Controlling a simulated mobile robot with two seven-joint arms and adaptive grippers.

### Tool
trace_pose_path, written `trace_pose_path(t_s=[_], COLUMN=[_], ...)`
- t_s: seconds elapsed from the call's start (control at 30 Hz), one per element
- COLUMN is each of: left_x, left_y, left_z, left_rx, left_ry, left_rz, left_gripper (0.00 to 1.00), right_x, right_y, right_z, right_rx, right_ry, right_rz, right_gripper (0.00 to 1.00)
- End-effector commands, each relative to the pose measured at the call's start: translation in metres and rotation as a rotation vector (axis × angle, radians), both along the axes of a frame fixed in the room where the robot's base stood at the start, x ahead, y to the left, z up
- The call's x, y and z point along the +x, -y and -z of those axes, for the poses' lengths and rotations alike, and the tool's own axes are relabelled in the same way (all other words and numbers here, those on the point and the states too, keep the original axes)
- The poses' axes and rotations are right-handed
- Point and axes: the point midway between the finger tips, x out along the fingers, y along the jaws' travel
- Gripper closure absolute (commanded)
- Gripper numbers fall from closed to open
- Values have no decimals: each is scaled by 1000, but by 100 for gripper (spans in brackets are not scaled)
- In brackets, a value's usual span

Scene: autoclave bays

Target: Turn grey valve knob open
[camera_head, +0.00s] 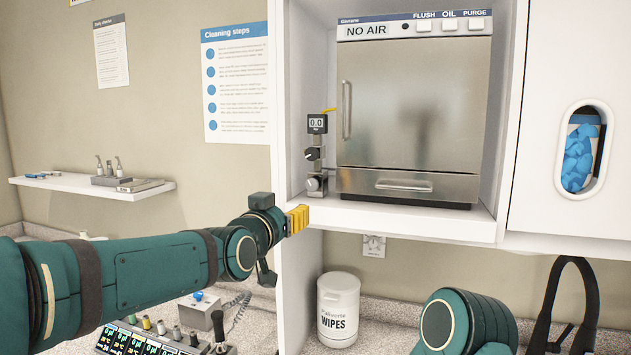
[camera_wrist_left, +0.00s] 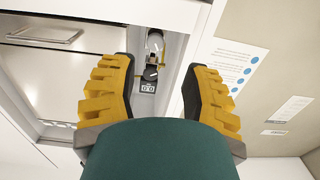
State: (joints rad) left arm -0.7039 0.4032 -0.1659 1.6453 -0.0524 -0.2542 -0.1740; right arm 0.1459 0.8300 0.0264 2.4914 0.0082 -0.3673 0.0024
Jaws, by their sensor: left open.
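The grey valve knob (camera_head: 314,184) is the light round knob low on a small valve unit, at the left inside the autoclave bay. A black knob (camera_head: 312,154) and a display reading 0.0 (camera_head: 317,123) sit above it. My left gripper (camera_head: 298,220) is in front of the bay's left edge, below and left of the grey knob, and apart from it. In the left wrist view, my left gripper (camera_wrist_left: 160,95) is open with its yellow fingers spread and nothing between them. The grey knob (camera_wrist_left: 155,43) shows beyond and between the fingertips. My right gripper is not visible.
A steel autoclave (camera_head: 415,110) labelled NO AIR fills the bay right of the valve. The bay's white left side panel (camera_head: 281,120) stands close to my left gripper. A wipes tub (camera_head: 338,305) stands below. A shelf (camera_head: 95,185) is at left.

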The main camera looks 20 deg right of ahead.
Motion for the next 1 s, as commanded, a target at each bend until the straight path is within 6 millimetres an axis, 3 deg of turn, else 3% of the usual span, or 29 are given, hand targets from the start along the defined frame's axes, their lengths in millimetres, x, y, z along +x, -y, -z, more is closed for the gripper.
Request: trace_pose_path(t_s=[0.03,0.13,1.0], left_x=[-2,-2,102], left_y=[2,5,75], left_z=[-12,-21,-20], left_rx=[-6,-9,-9], left_ry=[18,31,29], left_rz=[4,7,6], left_gripper=[53,53,53], right_x=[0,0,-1], right_y=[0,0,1], right_z=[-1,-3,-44], right_rx=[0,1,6], right_ry=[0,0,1], right_rz=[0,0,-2], right_gripper=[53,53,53])
